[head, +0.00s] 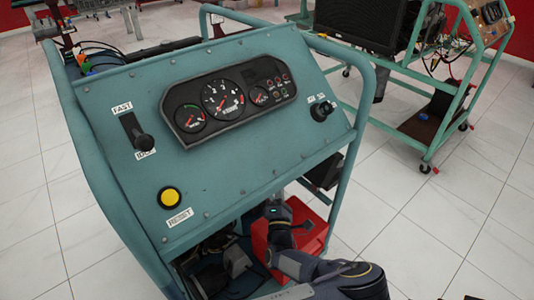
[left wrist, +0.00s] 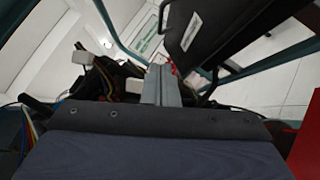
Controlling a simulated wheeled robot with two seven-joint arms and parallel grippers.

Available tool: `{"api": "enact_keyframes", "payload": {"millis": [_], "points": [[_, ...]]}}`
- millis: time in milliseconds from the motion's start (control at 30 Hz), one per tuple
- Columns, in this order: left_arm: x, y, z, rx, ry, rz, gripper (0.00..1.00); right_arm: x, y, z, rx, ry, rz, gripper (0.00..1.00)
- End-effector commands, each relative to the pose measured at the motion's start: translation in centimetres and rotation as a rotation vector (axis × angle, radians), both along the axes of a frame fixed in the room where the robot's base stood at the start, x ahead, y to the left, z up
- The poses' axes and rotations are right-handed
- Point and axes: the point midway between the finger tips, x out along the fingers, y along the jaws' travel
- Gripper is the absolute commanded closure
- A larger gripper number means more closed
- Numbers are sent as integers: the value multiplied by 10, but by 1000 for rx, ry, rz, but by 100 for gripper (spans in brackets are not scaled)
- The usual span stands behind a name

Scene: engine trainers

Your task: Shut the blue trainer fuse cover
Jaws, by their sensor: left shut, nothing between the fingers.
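The blue trainer (head: 240,130) stands in the middle of the head view, with its sloping panel facing me. A dark flat piece with a white label, which looks like the fuse cover (left wrist: 235,30), hangs tilted at the upper right of the left wrist view. It stands away at an angle, so it looks open. A dark part at the trainer's right side (head: 325,172) may be the same piece. My left gripper (left wrist: 161,82) is shut and empty, pointing toward the cover's lower left edge; I cannot tell whether they touch. In the head view its fingers are hidden. My right gripper is not in view.
A red box (head: 313,232) sits beside my arm under the panel. Trainer tubes (head: 347,190) and cables (left wrist: 130,85) crowd the space around the gripper. A second trainer (head: 440,120) stands at the back right. The tiled floor (head: 420,230) on the right is clear.

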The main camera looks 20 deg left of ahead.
Motion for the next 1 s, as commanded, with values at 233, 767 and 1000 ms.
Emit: {"api": "enact_keyframes", "payload": {"millis": [233,767,1000], "points": [[9,-3,2,-4,-16,-19,100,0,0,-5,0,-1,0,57],[100,12,39,-5,-17,-21,100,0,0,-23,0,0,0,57],[117,0,51,-2,-15,-18,100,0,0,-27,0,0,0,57]]}}
